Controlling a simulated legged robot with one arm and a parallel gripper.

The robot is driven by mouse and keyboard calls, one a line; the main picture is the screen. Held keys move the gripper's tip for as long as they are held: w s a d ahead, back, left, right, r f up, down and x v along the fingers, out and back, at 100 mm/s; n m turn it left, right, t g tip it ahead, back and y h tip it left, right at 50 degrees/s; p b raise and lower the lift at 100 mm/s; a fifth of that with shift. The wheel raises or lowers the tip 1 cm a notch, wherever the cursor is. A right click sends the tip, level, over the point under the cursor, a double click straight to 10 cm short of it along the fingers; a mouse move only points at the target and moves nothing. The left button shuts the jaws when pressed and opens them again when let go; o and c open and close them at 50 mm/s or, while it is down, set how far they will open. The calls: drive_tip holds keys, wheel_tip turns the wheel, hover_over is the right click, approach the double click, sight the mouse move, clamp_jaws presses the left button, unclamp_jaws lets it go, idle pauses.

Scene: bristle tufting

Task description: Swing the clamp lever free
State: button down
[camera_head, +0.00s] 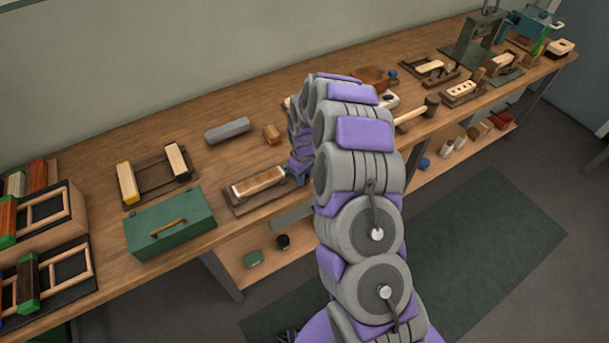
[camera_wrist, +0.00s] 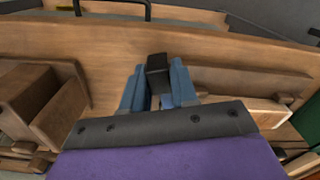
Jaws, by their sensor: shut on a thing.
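In the wrist view, the two blue fingers of my gripper (camera_wrist: 160,92) are shut on a short dark block-shaped handle, which looks like the clamp lever (camera_wrist: 158,70). It stands between the fingertips, and its lower part is hidden by them. In the head view, my arm bends down to the bench beside a wooden fixture (camera_head: 235,208) holding a pale block with a brown top (camera_head: 258,182). My gripper's fingertips and the lever are hidden there behind the arm. I cannot tell the lever's angle on its pivot.
A green toolbox (camera_head: 170,225), a grey bar (camera_head: 227,130) and a frame with pale blocks (camera_head: 155,176) stand left of my arm on the bench (camera_head: 100,150). A mallet (camera_head: 417,113) and several fixtures lie right. Wooden blocks (camera_wrist: 50,105) flank my gripper.

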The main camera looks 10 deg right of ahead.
drive_tip(key=shift+s, duration=0.1)
drive_tip(key=shift+s+a+r+m+p, duration=0.2)
drive_tip(key=shift+s+a+m+p, duration=0.15)
drive_tip(key=shift+m+p, duration=0.65)
drive_tip(key=shift+a+f+m+p, duration=0.15)
drive_tip(key=shift+a+m+p, duration=0.5)
drive_tip(key=shift+m+p, duration=0.1)
drive_tip(key=c, duration=1)
unclamp_jaws()
drive_tip(key=shift+s, duration=0.1)
drive_tip(key=shift+o, duration=0.2)
wheel_tip(320, 180, up, 17)
drive_tip(key=p, duration=0.2)
